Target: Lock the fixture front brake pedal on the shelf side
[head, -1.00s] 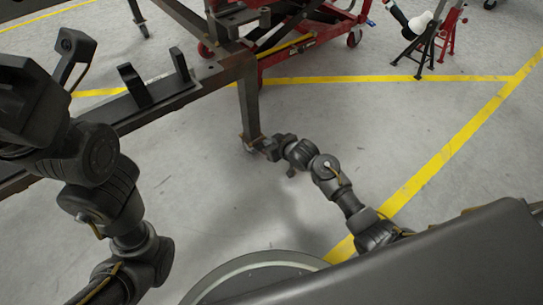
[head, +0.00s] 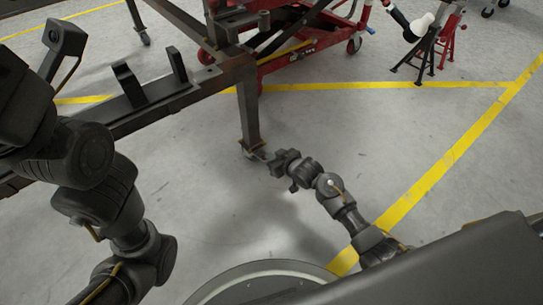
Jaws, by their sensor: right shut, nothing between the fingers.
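The fixture is a dark metal frame (head: 221,73) at upper left. Its near leg (head: 248,115) stands upright on a small caster (head: 256,154) at the floor. The brake pedal on that caster is too small to make out, so I cannot tell its position. My right gripper (head: 274,164) is shut and empty, low over the floor just right of the caster; a small gap seems to lie between them. My left arm fills the left side beside the frame's beam. Its dark end part is at the upper left, and its fingers cannot be made out.
A red wheeled lift (head: 300,52) stands under and behind the frame. Red and black jack stands (head: 428,48) are at the upper right. Yellow lines (head: 440,165) cross the grey floor.

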